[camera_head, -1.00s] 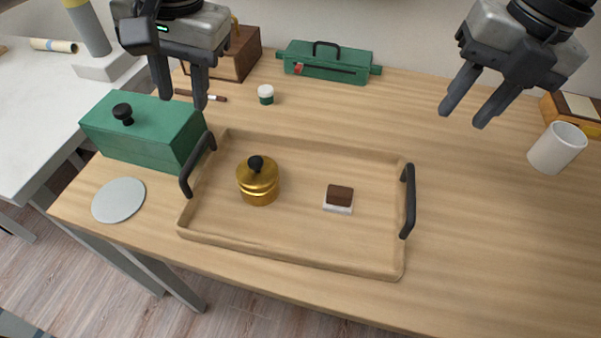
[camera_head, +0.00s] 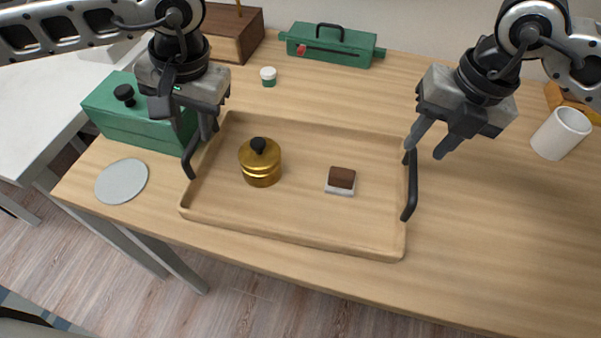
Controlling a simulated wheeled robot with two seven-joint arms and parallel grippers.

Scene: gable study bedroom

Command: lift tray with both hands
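The wooden tray (camera_head: 300,231) lies flat on the table with a black handle at each end. A gold pot with a black knob (camera_head: 260,167) and a small brown-and-white block (camera_head: 341,181) rest in it. My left gripper (camera_head: 197,135) is over the left handle (camera_head: 190,158), partly covering its upper end; its fingers are mostly hidden in shadow, so I cannot tell contact or opening. My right gripper (camera_head: 424,147) is open and empty, its fingers pointing down just above the far end of the right handle (camera_head: 410,190).
A green box (camera_head: 128,119) stands close to the left handle. A grey disc (camera_head: 121,181) lies at the front left. A green toolbox (camera_head: 331,46), a small jar (camera_head: 268,76) and a wooden box (camera_head: 232,33) are behind.

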